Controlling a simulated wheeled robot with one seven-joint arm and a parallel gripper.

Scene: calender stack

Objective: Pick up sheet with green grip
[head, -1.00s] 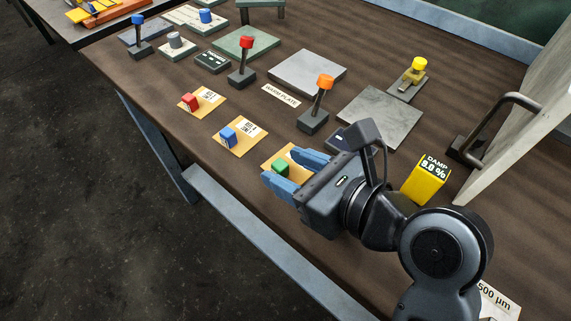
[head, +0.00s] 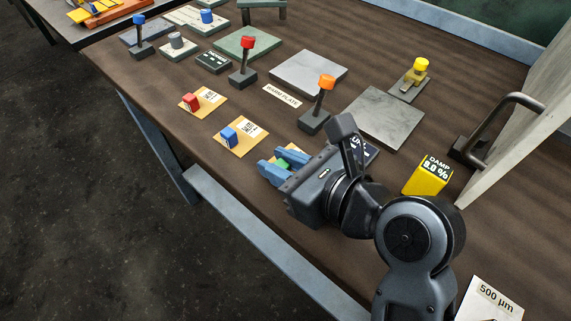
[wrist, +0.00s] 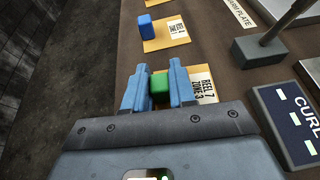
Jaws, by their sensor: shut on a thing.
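The sheet with the green grip is a small tan card with a white label reading "REEL 7 ZONE 3" (wrist: 203,85). Its green grip (wrist: 159,87) sits between the blue fingers of my gripper (wrist: 159,85) in the wrist view. The fingers are closed on the grip from both sides. In the head view my gripper (head: 281,166) covers most of the sheet, and a bit of the green grip (head: 284,162) shows between the fingers. The sheet appears at table level; I cannot tell whether it is lifted.
A sheet with a blue grip (head: 229,137) and one with a red grip (head: 190,102) lie beyond on the brown table. An orange-knobbed lever (head: 319,105), a dark "CURL" panel (wrist: 291,120), a yellow damp meter (head: 427,176) and grey plates (head: 378,117) stand nearby. The table's front edge is close.

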